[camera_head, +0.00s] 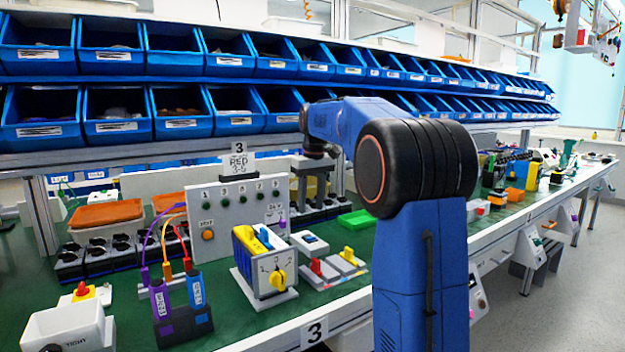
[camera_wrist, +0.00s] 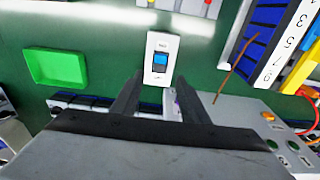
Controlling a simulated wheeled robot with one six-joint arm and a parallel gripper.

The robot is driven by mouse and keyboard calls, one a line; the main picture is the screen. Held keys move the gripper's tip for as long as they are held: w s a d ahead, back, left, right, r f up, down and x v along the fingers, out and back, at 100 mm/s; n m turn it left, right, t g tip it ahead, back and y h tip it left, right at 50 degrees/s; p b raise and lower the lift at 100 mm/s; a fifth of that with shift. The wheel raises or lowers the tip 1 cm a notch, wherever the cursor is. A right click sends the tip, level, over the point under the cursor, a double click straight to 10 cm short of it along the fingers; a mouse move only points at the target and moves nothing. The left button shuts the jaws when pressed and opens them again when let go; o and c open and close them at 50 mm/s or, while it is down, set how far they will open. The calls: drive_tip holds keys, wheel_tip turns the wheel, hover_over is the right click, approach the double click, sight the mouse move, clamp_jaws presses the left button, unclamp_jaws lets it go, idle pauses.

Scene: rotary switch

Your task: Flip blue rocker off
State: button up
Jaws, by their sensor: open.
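The blue rocker (camera_wrist: 161,60) sits on a small white switch plate (camera_wrist: 160,72) in the upper middle of the wrist view. In the head view the small white switch box (camera_head: 311,244) stands on the green bench top, right of the yellow-sided rotary switch box. My gripper (camera_wrist: 157,86) is open and empty in the wrist view. Its two dark fingertips point toward the plate, one on either side of its lower end, and look apart from it. Which way the rocker is tilted is too small to tell.
A yellow-knobbed rotary switch box (camera_head: 267,262), red and yellow lever switches (camera_head: 322,270) and a grey button panel (camera_head: 236,215) stand around the rocker. A green tray (camera_wrist: 69,67) lies to its left in the wrist view. Bare green bench lies between them.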

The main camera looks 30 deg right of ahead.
wheel_tip(320, 180, up, 8)
drive_tip(key=shift+s, duration=0.4)
idle(0.4)
